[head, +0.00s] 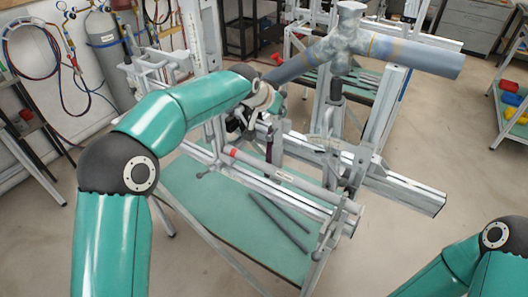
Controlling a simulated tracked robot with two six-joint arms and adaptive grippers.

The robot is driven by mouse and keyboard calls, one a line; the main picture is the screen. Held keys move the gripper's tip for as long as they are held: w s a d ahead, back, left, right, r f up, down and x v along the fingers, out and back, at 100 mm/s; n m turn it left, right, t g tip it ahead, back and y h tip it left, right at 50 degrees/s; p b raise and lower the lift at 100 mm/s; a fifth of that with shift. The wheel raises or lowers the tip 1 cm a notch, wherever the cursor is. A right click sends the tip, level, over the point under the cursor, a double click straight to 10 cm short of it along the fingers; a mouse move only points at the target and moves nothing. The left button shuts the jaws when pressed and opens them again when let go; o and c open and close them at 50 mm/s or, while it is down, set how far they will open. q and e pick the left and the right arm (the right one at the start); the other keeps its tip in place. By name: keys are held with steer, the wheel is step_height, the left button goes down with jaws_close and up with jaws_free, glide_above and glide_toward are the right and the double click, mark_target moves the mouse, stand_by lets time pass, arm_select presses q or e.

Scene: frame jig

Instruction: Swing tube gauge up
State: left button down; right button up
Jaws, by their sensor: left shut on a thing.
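The tube gauge (298,182) appears to be the long grey tube with a red band and a small white label. It slopes low along the frame jig (400,190), from upper left to lower right. My left gripper (240,130) is shut at the tube's red-banded left end, partly hidden by its own wrist and the jig parts. The exact contact of the fingers is too small to see. My right forearm shows at the lower right corner, but its gripper is out of view.
A large grey-blue pipe joint (345,45) stands above the jig, close behind my left wrist. Two dark rods (278,222) lie on the green table (200,185). A gas cylinder (103,45) stands at the back left. Open floor lies to the right.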

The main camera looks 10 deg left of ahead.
arm_select(q)
steer(key=shift+w+r, duration=0.2)
steer(key=shift+w, duration=0.4)
steer(key=shift+w+d, duration=0.1)
steer(key=shift+w, duration=0.05)
steer(key=c, duration=1.1)
jaws_free()
steer(key=shift+f, duration=0.1)
steer(key=shift+d, duration=0.1)
steer(key=shift+b+v, duration=0.55)
steer(key=shift+v, duration=2.9)
